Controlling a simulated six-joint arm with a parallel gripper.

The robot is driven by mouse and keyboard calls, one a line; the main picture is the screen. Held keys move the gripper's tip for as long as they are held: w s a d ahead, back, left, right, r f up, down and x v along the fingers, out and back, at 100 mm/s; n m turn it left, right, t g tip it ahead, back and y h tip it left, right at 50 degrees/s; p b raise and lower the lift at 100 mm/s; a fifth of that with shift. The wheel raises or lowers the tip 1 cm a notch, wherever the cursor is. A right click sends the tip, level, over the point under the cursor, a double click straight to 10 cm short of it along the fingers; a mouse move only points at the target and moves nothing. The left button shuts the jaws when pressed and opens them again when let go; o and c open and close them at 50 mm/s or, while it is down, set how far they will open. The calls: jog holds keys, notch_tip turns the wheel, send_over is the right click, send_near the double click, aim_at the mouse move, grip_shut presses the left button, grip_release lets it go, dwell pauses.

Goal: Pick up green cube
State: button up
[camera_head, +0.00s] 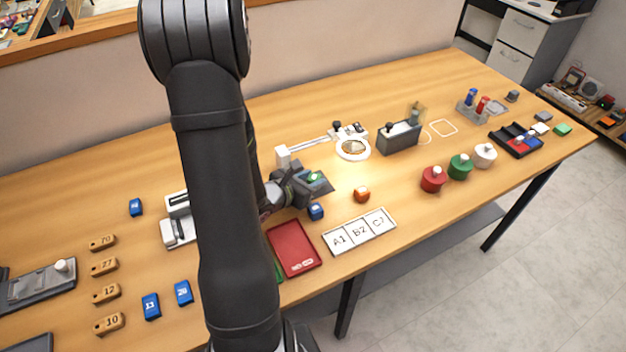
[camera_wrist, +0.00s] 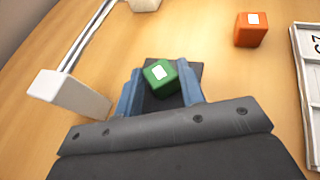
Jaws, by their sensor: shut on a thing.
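The green cube (camera_wrist: 161,79) has a white square on its top face. In the wrist view it sits between the two blue fingers of my gripper (camera_wrist: 160,88), which is shut on it. The cube looks slightly turned between the fingers. In the head view the green cube (camera_head: 314,177) shows at the end of my gripper (camera_head: 312,182), over a dark patch on the table. I cannot tell whether the cube touches the surface under it.
An orange cube (camera_head: 362,194) and a blue cube (camera_head: 316,211) stand close by. A white post (camera_wrist: 70,92) with a rail is left of my gripper. A white A1-B2-C? board (camera_head: 359,232) and a red tray (camera_head: 293,248) lie in front. Red, green and white knobs stand further right.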

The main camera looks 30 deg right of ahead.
jog(key=shift+r, duration=0.1)
jog(key=shift+r, duration=0.55)
jog(key=r, duration=0.2)
jog(key=s+r, duration=0.1)
jog(key=shift+d+r, duration=0.25)
jog(key=s+d+r+m+g, duration=0.1)
jog(key=s+d+r, duration=0.1)
jog(key=s, duration=0.3)
jog(key=s+d+r+g, duration=0.1)
jog(key=s+r, duration=0.2)
jog(key=s, duration=0.2)
jog(key=shift+d+m+h, duration=0.3)
jog(key=shift+d+m, duration=0.05)
jog(key=shift+m, duration=0.05)
jog(key=s+a+f+m+g, duration=0.1)
jog(key=s+a+m+g, duration=0.1)
jog(key=s+a+f+m+g, duration=0.1)
jog(key=s+a+m+g, duration=0.1)
jog(key=g, duration=0.1)
jog(key=s+a+f+m+g, duration=0.1)
jog(key=a+m+g, duration=0.1)
jog(key=shift+s+a+f+m+g, duration=0.4)
jog(key=shift+f, duration=2.45)
jog(key=shift+c, duration=0.4)
